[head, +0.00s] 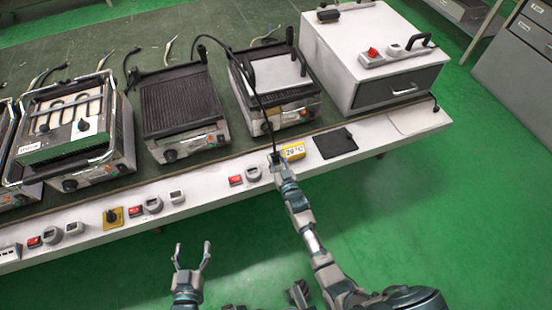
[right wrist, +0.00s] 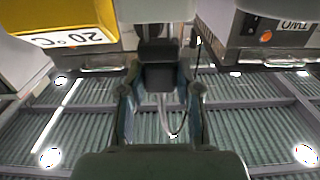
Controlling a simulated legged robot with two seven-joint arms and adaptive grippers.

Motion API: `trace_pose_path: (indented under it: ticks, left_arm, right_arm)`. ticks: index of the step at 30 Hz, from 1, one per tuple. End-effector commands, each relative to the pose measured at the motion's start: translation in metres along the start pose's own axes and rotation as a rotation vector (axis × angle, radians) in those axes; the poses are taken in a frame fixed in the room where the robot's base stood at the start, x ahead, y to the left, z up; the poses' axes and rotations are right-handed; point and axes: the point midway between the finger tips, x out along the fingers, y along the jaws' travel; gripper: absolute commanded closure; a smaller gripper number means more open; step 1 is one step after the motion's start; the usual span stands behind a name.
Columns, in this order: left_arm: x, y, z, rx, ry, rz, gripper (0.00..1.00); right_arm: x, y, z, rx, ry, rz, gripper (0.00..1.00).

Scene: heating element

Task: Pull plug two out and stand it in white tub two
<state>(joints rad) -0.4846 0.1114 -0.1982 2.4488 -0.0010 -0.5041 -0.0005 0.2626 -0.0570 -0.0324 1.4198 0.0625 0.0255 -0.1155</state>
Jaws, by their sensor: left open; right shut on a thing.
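My right gripper (head: 276,160) is at the front ledge of the bench, shut on a black plug. A black cable (head: 258,92) runs from there up over the grill behind. In the right wrist view the dark plug (right wrist: 160,74) sits between the two fingers, in front of a pale block. I cannot tell whether it is still seated in a socket. I cannot make out which thing is white tub two. My left gripper (head: 193,252) is open and empty, clear of the bench front.
A yellow 20 °C box (head: 293,151) stands close right of my right gripper. A red switch (head: 235,180) and pale round fitting (head: 253,173) are to its left. A black pad (head: 335,143) lies further right. Grills (head: 180,105) and a white cabinet (head: 352,45) stand behind.

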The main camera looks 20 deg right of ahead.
Motion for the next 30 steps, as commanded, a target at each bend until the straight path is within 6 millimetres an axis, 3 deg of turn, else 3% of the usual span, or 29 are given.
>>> trace_pose_path:
  ticks: [30]
  left_arm:
    - [0.003,0.000,0.016,-0.003,-0.014,0.000,0.27]
  right_arm:
    - [0.000,0.000,0.018,0.000,0.001,0.000,1.00]
